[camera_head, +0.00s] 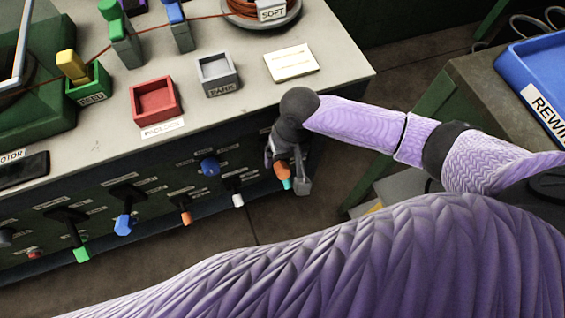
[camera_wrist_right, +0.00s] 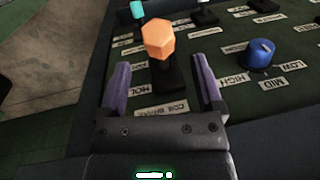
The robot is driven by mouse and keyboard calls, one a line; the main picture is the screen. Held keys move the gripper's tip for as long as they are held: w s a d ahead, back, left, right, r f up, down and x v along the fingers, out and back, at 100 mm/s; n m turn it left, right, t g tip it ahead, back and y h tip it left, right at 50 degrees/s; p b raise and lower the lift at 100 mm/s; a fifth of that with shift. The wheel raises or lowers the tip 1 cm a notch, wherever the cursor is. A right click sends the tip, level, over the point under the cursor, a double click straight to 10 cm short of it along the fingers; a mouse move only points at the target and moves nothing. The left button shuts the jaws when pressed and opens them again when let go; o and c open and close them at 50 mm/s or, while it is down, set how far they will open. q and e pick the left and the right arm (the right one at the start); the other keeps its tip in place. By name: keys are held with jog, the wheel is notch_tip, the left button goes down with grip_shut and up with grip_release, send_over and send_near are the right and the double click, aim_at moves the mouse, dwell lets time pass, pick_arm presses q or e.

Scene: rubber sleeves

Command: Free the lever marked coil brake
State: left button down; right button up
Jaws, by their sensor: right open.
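In the right wrist view, a lever with an orange six-sided knob (camera_wrist_right: 158,38) stands on a dark stem between and beyond my fingers. A label reading "COIL BRAKE" (camera_wrist_right: 162,108) lies on the panel near its base, partly close to my gripper's palm. My right gripper (camera_wrist_right: 164,80) is open, one purple finger each side of the stem; I cannot tell whether either touches. In the head view my right gripper (camera_head: 290,178) hangs at the right end of the panel front, beside an orange knob (camera_head: 282,171). My left gripper is not in view.
A blue dial (camera_wrist_right: 259,53) sits right of the lever in the wrist view, and a teal knob (camera_wrist_right: 137,9) lies beyond. In the head view several other levers line the panel, including a white one (camera_head: 237,200). Red (camera_head: 158,114) and grey trays (camera_head: 217,89) sit on top.

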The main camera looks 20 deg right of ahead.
aim_at(282, 165)
jog(key=f, duration=0.2)
jog(key=f+b, duration=0.2)
jog(key=f, duration=0.1)
jog(key=shift+a+f, duration=0.3)
jog(key=shift+a, duration=0.1)
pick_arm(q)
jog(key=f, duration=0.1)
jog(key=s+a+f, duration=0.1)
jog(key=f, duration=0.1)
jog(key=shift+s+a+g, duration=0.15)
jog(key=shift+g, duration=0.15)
pick_arm(e)
jog(key=shift+c, duration=0.3)
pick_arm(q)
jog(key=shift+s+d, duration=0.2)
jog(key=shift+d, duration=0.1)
pick_arm(e)
grip_shut()
